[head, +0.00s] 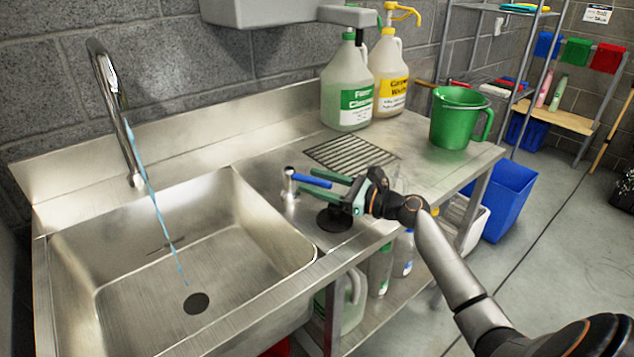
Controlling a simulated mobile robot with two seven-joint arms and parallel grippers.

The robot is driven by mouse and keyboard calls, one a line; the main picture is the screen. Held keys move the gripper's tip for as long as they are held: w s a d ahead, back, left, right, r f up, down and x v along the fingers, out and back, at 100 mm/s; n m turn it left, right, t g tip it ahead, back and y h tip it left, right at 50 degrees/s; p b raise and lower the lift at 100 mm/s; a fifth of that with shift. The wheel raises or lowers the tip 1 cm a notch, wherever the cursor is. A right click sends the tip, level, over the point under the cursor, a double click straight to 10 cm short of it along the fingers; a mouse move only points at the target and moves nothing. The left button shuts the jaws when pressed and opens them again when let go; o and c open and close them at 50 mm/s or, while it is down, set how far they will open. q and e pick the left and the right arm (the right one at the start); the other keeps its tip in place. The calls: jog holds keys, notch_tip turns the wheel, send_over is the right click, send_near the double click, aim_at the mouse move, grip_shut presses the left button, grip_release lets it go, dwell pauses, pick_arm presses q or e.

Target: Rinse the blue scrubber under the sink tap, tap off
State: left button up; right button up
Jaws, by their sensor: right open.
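The curved metal tap (124,110) stands at the back left of the steel sink (75,265), and a thin blue stream of water (157,210) falls from it towards the drain. A small metal valve (288,186) with a blue lever (314,180) stands on the counter right of the basin. My right gripper (313,182) is open, its green fingers pointing left, on either side of the blue lever in the picture; I cannot tell whether they touch it. I cannot make out a blue scrubber. My left gripper is not in view.
A green-labelled jug (347,85), a yellow-labelled jug (389,72) and a green bucket (456,117) stand on the counter. A slotted grate (350,153) lies behind my right gripper. A dark round thing (334,221) is below it. A blue bin (510,198) stands on the floor.

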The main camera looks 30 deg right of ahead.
jog(key=shift+s+d, duration=0.1)
jog(key=shift+s, duration=0.1)
jog(key=v, duration=1.1)
jog(key=shift+s, duration=0.15)
jog(key=shift+s+d, duration=0.2)
jog(key=shift+s, duration=0.15)
jog(key=shift+c, duration=0.2)
